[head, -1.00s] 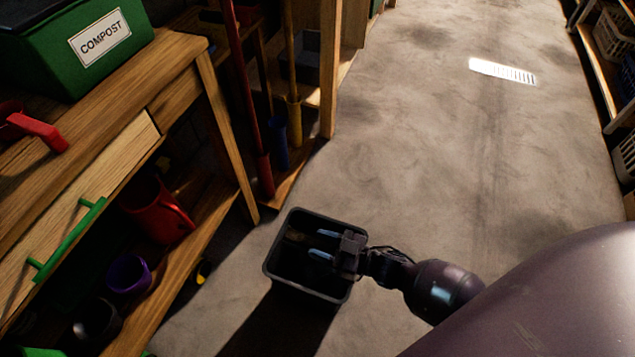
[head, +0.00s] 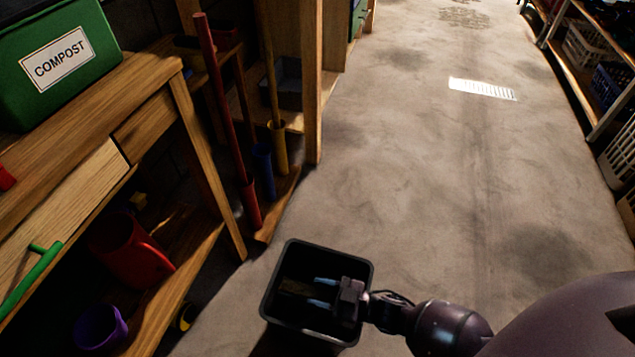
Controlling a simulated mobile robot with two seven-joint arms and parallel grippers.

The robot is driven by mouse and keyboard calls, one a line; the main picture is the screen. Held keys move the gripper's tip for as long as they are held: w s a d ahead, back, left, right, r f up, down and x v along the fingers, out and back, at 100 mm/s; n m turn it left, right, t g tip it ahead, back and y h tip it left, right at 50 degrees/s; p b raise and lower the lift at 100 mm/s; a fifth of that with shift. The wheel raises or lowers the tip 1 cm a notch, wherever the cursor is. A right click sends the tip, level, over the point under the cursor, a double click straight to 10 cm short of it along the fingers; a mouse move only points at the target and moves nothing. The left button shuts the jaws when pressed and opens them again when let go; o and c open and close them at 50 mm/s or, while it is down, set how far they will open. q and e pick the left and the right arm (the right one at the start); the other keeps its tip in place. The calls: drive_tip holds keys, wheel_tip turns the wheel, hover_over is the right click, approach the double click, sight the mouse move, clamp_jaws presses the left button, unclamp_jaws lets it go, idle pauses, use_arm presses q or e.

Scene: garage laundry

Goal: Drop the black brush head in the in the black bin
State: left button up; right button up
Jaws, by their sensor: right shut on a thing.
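The black bin (head: 268,309) stands open on the concrete floor at the bottom middle of the head view. My right gripper (head: 321,292) comes in from the right, over the bin's opening, with its two pale blue fingers pointing left. It is shut on the black brush head (head: 295,287), a dark shape with a brownish patch at the fingertips. The brush head is hard to make out against the dark inside of the bin, and its height above the bin's floor cannot be told. My left gripper is out of view.
A wooden workbench (head: 128,92) with a green compost box (head: 55,55) stands at the left. Red and purple containers sit on its lower shelf. Long-handled tools stand beside it. Shelving with baskets lines the right side. The floor (head: 430,190) between is clear.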

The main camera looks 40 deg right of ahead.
drive_tip(key=shift+r, duration=0.1)
drive_tip(key=o, duration=1)
drive_tip(key=shift+o, duration=0.2)
drive_tip(key=shift+w, duration=0.1)
drive_tip(key=shift+r+p, duration=0.3)
drive_tip(key=shift+r, duration=0.3)
use_arm(q)
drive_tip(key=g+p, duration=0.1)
drive_tip(key=p, duration=0.1)
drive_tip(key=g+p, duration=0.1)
drive_tip(key=p, duration=0.2)
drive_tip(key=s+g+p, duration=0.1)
drive_tip(key=p, duration=0.2)
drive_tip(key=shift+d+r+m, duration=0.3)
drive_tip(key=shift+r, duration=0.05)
use_arm(e)
wheel_tip(320, 180, up, 19)
